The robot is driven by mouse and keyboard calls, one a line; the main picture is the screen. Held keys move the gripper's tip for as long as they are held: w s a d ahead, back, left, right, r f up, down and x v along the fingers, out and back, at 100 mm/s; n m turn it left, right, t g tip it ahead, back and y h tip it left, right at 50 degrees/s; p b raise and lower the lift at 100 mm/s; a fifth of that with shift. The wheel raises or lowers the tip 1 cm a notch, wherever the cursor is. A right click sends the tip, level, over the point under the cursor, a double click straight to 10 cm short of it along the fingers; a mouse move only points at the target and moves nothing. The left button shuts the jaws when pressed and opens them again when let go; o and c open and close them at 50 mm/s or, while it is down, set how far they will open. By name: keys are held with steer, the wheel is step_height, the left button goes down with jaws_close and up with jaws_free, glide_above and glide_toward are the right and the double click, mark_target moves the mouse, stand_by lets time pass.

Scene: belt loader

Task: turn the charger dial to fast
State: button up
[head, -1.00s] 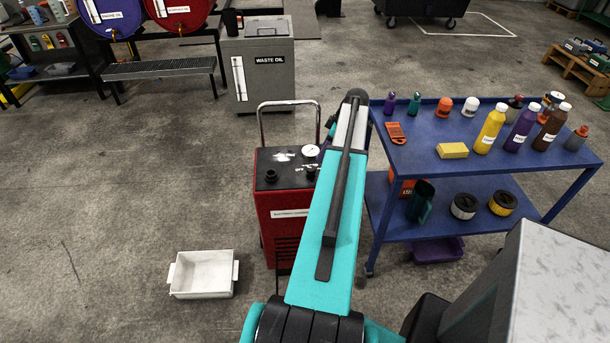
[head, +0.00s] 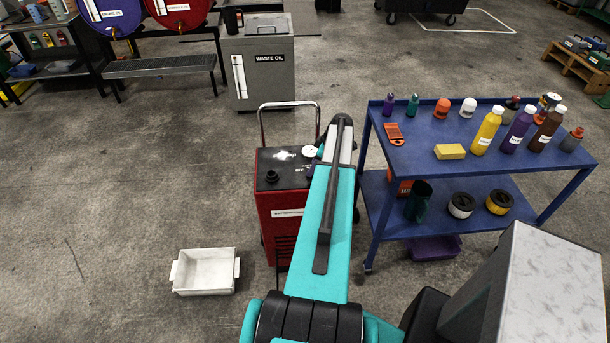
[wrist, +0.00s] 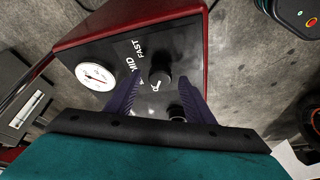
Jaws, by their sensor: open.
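The red battery charger (head: 285,215) stands on the floor in the head view, partly hidden by my arm. In the wrist view its black top panel (wrist: 110,48) carries a round white gauge (wrist: 95,76) and a black dial (wrist: 160,79). The words MID and FAST are printed beside the dial. A white mark shows close to the dial's near edge; I cannot tell exactly which setting it points to. My gripper (wrist: 156,93) is open, with one purple finger on each side of the dial. I cannot tell whether either finger touches it.
A second black knob (wrist: 176,111) shows near the gripper's palm in the wrist view. A blue cart (head: 440,165) with bottles stands right of the charger. A white tray (head: 205,285) lies on the floor to the left. A grey waste oil bin (head: 258,70) stands behind.

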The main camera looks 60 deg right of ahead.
steer(key=shift+w+f, duration=0.2)
steer(key=shift+f, duration=0.3)
